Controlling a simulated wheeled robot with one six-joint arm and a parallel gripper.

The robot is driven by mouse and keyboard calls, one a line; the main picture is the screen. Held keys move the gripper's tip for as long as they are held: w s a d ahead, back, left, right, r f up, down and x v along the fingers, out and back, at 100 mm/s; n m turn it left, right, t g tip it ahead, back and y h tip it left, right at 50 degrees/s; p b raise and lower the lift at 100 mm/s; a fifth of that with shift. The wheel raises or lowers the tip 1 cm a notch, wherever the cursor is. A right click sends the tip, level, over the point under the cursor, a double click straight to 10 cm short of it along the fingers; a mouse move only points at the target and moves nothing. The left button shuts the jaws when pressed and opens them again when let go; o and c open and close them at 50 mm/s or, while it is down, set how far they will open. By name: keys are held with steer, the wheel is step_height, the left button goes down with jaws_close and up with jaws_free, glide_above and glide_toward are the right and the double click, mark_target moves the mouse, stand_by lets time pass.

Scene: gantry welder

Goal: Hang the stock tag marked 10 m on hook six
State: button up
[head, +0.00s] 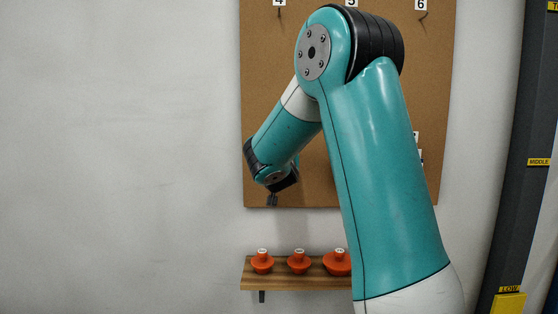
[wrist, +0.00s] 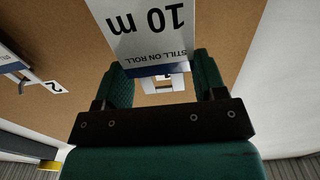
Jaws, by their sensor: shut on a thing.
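The stock tag marked 10 m (wrist: 160,32) shows upside down at the top of the wrist view, with "STILL ON ROLL" on it. My gripper (wrist: 164,78) is shut on this tag, between its two green-padded fingers. In the head view my gripper (head: 272,199) is small and dark, in front of the lower left of the brown board (head: 270,110); the tag cannot be made out there. Hook six (head: 423,17) is at the top right of the board, under the label 6, and looks bare. My arm hides much of the board.
A wooden shelf (head: 300,283) below the board bears orange knob-shaped things (head: 298,262). A dark post (head: 515,160) with yellow labels stands at right. Bare wall is at left.

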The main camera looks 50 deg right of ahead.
steer(key=shift+b+v, duration=1.35)
steer(key=shift+v, duration=0.65)
stand_by(0.4)
